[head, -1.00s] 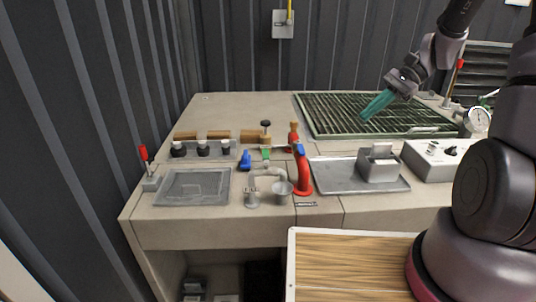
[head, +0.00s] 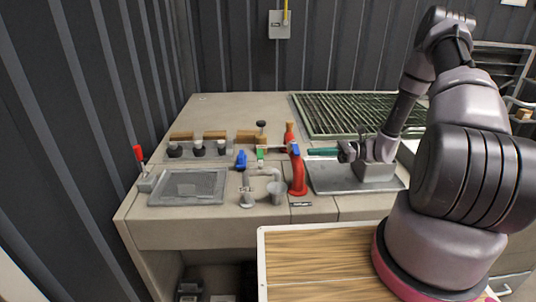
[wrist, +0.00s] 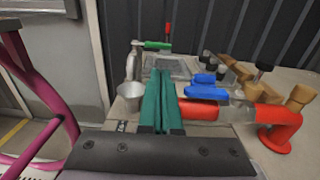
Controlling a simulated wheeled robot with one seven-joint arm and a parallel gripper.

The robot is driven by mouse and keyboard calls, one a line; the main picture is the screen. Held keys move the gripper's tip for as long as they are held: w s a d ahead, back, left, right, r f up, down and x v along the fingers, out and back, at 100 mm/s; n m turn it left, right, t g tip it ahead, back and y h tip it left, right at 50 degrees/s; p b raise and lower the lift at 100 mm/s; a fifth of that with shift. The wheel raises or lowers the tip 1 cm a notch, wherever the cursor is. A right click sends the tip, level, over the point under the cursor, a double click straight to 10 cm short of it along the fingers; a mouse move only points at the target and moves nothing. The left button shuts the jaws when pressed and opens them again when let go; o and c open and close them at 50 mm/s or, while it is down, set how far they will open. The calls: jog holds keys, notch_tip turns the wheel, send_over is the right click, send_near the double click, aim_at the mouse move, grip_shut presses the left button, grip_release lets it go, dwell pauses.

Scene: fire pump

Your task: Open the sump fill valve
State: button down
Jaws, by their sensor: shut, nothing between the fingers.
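Several small valves stand at the bench's middle; no readable label tells which is the sump fill valve. A green handle (head: 260,153) sits above grey piping, also in the wrist view (wrist: 157,45). A blue handle (head: 240,159) is left of it. A red bent pipe (head: 298,178) with a blue handle on top (head: 295,149) stands to the right. In the wrist view, blue handles (wrist: 207,93) are right of my fingertips and the red pipe (wrist: 200,112) is beside them. My gripper (head: 311,152) is shut and empty, its teal fingers pointing left, close to the red pipe's top. Contact cannot be told.
A grey cup (head: 275,190) stands under the grey piping. A red-handled lever (head: 139,155) and sunken tray (head: 188,186) are at left. A metal tray (head: 335,182) lies below my wrist, with a green grate (head: 340,112) behind. A wooden board (head: 320,262) is in front.

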jog(key=shift+a+f, duration=0.1)
jog(key=shift+a, duration=0.05)
send_near(260, 150)
jog(key=s+a, duration=0.1)
jog(key=a, duration=0.5)
jog(key=shift+s+d+f, duration=0.15)
jog(key=shift+f, duration=0.1)
jog(key=shift+w+a, duration=0.2)
jog(key=shift+a, duration=0.05)
dwell(0.5)
jog(key=a, duration=0.2)
jog(key=w+a, duration=0.1)
jog(key=shift+a, duration=0.35)
jog(key=shift+s+a, duration=0.3)
jog(key=shift+a, duration=0.7)
jog(key=shift+s+a, duration=0.25)
jog(key=shift+a, duration=0.8)
